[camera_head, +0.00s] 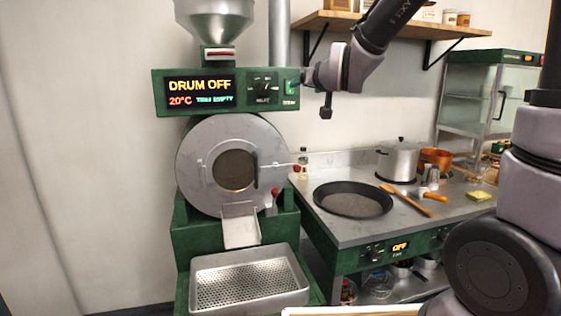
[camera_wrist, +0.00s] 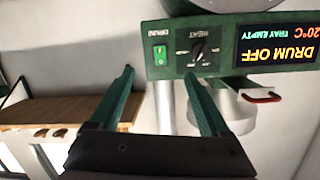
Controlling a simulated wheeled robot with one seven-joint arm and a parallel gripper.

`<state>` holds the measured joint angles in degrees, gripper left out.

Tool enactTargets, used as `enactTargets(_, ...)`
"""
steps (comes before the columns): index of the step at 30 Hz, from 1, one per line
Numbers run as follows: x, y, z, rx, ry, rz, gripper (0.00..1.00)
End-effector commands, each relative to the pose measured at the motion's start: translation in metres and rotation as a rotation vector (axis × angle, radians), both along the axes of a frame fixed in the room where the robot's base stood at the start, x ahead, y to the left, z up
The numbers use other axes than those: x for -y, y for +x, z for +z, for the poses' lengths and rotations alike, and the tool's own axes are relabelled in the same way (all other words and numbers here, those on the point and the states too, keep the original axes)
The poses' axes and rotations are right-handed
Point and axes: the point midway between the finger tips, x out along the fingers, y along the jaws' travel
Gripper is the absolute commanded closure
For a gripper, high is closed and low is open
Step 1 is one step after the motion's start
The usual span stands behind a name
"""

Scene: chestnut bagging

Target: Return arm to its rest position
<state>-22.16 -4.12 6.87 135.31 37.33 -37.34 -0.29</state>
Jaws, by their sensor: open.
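My gripper (camera_head: 303,79) is raised at the right end of the roaster's green control panel (camera_head: 160,92), beside the green drum switch (camera_head: 291,87). In the wrist view its two green fingers (camera_wrist: 158,73) are apart with nothing between them. The drum switch also shows in the wrist view (camera_wrist: 159,56), just beyond the fingertips; whether they touch the panel I cannot tell. My arm reaches up and to the right from there. The panel display reads DRUM OFF, 20°C and TRAY EMPTY.
The roaster drum (camera_head: 190,170) and perforated cooling tray (camera_head: 200,262) are below the panel. A wooden shelf (camera_head: 335,20) is behind my arm. The counter at right holds a dark pan (camera_head: 353,200), a steel pot (camera_head: 402,162) and a wooden spoon (camera_head: 410,195). A glass-fronted cabinet (camera_head: 475,90) stands behind.

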Motion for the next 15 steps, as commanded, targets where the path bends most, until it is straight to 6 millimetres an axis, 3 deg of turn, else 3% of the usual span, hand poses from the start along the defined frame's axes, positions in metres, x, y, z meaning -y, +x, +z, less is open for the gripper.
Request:
enactTargets(1, 0.020, -0.010, 0.007, -0.046, 0.020, -0.007, 0.20)
enactTargets(8, 0.094, -0.084, 0.004, -0.338, 0.082, -0.040, 0.20)
enactTargets(15, 0.154, -0.186, -0.015, -0.629, 0.142, -0.140, 0.20)
